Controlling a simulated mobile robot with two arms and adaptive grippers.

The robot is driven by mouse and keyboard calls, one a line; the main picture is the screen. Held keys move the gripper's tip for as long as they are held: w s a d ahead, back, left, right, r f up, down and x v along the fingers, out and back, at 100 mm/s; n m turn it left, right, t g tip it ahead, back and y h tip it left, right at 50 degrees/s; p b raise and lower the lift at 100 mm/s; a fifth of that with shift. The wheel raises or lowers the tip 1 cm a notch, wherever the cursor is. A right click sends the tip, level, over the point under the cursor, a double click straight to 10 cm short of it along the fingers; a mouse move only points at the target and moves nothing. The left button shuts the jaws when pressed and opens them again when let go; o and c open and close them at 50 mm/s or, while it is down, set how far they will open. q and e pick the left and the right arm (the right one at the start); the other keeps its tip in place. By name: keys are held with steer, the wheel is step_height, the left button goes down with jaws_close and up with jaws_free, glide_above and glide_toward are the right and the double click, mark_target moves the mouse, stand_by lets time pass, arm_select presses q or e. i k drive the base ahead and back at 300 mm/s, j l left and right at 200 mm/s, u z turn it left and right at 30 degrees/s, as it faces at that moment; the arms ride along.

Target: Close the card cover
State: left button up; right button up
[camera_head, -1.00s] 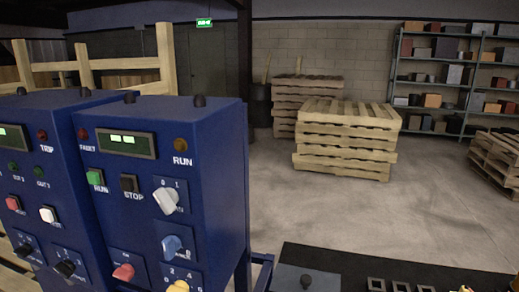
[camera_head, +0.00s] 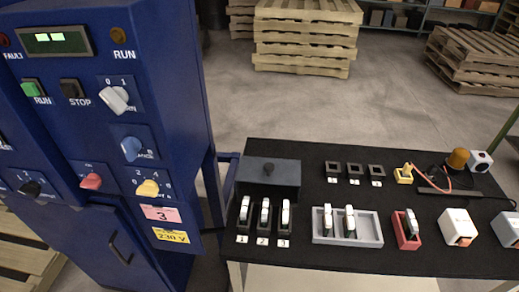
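A flat dark grey panel with a black knob (camera_head: 268,174) lies at the back left of the black table; it looks like the card cover. Directly in front of it, several white-topped cards stand upright in black slots (camera_head: 263,217) labelled 1, 2 and 3. The slots and cards are uncovered. On the blue cabinet (camera_head: 185,110) at the left, a lower door with a dark handle (camera_head: 121,249) appears shut. Neither of my grippers is in view.
The black-topped table (camera_head: 330,262) also holds a grey tray (camera_head: 372,240) with two cards, a red holder (camera_head: 399,232), empty black sockets (camera_head: 354,169), white boxes (camera_head: 459,226) and an orange lamp (camera_head: 458,158) with a cable. Wooden pallets (camera_head: 300,50) stand behind on open floor.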

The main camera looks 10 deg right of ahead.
mark_target(257, 170)
steer(key=k+u, duration=0.35)
steer(key=k+j+u, duration=0.2)
steer(key=k+u, duration=0.15)
steer(key=k, duration=0.2)
